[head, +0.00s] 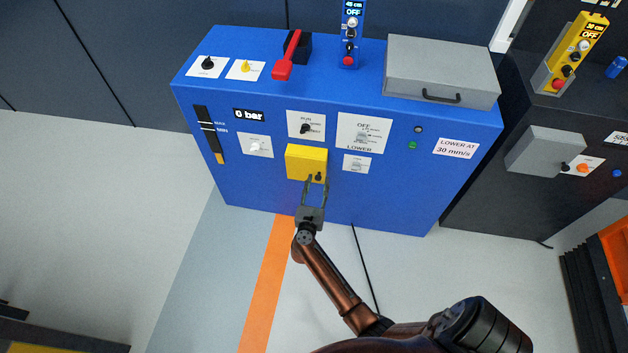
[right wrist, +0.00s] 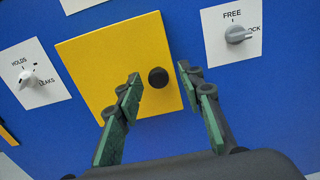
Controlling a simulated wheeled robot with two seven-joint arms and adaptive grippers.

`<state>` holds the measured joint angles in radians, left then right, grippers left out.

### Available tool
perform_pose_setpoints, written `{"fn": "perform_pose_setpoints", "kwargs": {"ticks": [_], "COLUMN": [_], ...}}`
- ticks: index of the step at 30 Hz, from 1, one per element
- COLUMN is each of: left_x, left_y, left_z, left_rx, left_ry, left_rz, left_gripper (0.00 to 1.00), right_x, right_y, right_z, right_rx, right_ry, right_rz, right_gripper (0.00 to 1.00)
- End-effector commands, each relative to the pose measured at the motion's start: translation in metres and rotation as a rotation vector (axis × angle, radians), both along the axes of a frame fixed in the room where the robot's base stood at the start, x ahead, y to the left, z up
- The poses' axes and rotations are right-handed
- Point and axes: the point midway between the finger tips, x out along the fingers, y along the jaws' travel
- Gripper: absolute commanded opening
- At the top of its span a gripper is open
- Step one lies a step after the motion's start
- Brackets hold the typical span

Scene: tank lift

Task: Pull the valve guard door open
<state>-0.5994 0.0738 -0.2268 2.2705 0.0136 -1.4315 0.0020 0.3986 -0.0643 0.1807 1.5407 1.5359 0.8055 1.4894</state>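The valve guard door is a yellow panel (head: 304,160) on the front of the blue cabinet, and it looks closed. It fills the middle of the right wrist view (right wrist: 95,60). A small round black knob (right wrist: 158,77) sits near its right edge. My right gripper (head: 317,182) is at the lower right of the yellow door. In the right wrist view its two fingers (right wrist: 159,75) are open, one on each side of the knob, with gaps visible between fingers and knob. I cannot tell how deep the fingertips reach. My left gripper is not in view.
The blue cabinet (head: 270,190) carries a FREE/LOCK switch (right wrist: 236,35) right of the door and a HOLDS/LEAKS switch (right wrist: 30,77) left of it. A red lever (head: 288,58) and a grey lidded box (head: 440,70) are on top. A dark cabinet (head: 490,190) stands right. Floor in front is mostly clear.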

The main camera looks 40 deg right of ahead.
Motion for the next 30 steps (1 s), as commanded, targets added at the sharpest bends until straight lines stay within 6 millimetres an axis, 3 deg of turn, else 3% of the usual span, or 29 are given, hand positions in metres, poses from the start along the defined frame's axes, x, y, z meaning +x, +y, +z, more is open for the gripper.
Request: {"fn": "perform_pose_setpoints", "kwargs": {"ticks": [10, 25, 30], "left_x": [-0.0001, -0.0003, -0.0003], "left_y": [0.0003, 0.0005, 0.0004], "left_z": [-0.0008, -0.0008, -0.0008], "left_rx": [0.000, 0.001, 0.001], "left_ry": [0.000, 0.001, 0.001], "left_rz": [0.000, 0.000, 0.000], "left_gripper": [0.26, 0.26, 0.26], "right_x": [0.0034, 0.0021, 0.0021], "right_y": [-0.0004, -0.0015, -0.0014], "right_z": [0.0001, -0.0002, -0.0003], "right_rx": [0.000, 0.000, 0.001], "right_ry": [0.000, 0.000, 0.001], "right_rz": [0.005, 0.003, 0.003], "right_gripper": [0.35, 0.01, 0.00]}}
